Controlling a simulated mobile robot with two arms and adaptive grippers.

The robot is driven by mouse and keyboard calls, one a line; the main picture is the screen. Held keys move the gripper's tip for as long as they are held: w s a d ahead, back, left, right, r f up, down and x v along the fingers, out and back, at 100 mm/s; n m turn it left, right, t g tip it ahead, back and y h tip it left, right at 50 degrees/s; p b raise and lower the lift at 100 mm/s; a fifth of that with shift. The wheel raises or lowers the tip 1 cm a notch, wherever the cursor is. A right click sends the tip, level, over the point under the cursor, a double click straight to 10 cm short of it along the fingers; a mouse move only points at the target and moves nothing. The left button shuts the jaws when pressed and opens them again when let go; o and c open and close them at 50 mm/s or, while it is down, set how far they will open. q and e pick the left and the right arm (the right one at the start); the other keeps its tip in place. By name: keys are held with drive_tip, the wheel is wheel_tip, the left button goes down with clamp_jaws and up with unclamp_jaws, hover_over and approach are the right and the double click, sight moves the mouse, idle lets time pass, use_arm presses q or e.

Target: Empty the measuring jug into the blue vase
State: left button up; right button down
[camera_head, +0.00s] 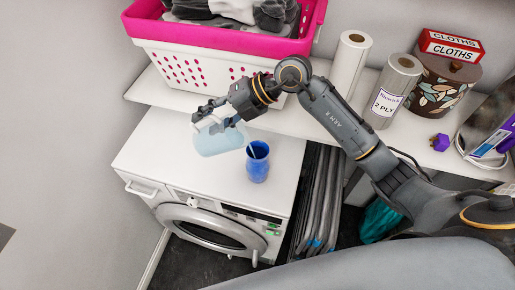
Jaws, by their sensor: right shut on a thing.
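The blue vase (257,166) stands upright on the white dryer top. My right gripper (205,117) is shut on the measuring jug (216,141), a clear, pale blue vessel. The jug is tilted toward the right, just left of the vase and above the dryer top. A thin pale stream seems to run from the jug's right end to the vase's mouth. How much is in the jug or the vase is too small to tell. My left gripper is not in view.
The dryer (150,160) stands under a white shelf (300,115). On the shelf are a pink and white laundry basket (185,62), paper rolls (350,62), a patterned tin (440,88) and a red cloths box (452,46). Folded grey items (318,195) stand right of the dryer.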

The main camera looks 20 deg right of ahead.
sight(215, 116)
drive_tip(key=shift+s+d+r+t+y+b, duration=0.3)
drive_tip(key=shift+d+r+y+b, duration=0.3)
drive_tip(key=shift+y+b, duration=0.4)
idle(2.1)
drive_tip(key=shift+s+d+r+y+b, duration=0.2)
drive_tip(key=shift+d+r+y+b, duration=0.35)
drive_tip(key=shift+b, duration=0.75)
idle(0.9)
drive_tip(key=shift+s+d+r+t+y+b, duration=0.1)
drive_tip(key=shift+s+d+t+y+b, duration=0.15)
drive_tip(key=shift+d+b, duration=0.3)
drive_tip(key=shift+s+d+r+t+y+b, duration=0.1)
drive_tip(key=shift+d+y+b, duration=0.2)
drive_tip(key=shift+b, duration=0.3)
drive_tip(key=shift+s+d+r+t+y+b, duration=0.1)
drive_tip(key=shift+s+d+t+y+b, duration=0.15)
drive_tip(key=shift+d+b, duration=0.3)
drive_tip(key=shift+d+b, duration=0.1)
drive_tip(key=shift+b, duration=0.4)
drive_tip(key=shift+r, duration=0.15)
